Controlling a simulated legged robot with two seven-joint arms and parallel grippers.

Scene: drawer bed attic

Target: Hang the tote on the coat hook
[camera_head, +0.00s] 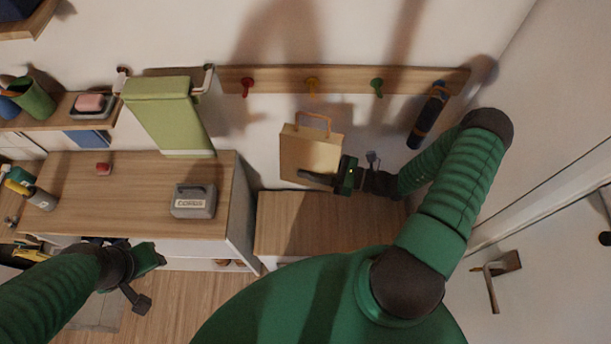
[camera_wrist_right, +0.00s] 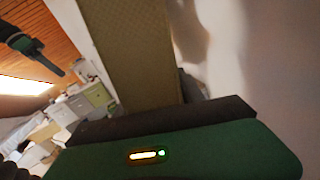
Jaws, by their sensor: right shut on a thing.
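A tan tote (camera_head: 309,155) with an orange-brown handle loop at its top hangs in the air before the wall. My right gripper (camera_head: 330,178) is shut on the lower right part of the tote. The tote also fills the upper middle of the right wrist view (camera_wrist_right: 135,50). My left gripper (camera_head: 146,280) is open and empty at the lower left.
A dark blue cylindrical item (camera_head: 428,116) hangs at the rail's right end. A green cloth (camera_head: 168,115) hangs left of the rail. A grey box (camera_head: 194,201) stands on the wooden cabinet (camera_head: 130,205). A low wooden top (camera_head: 285,225) below the tote is clear.

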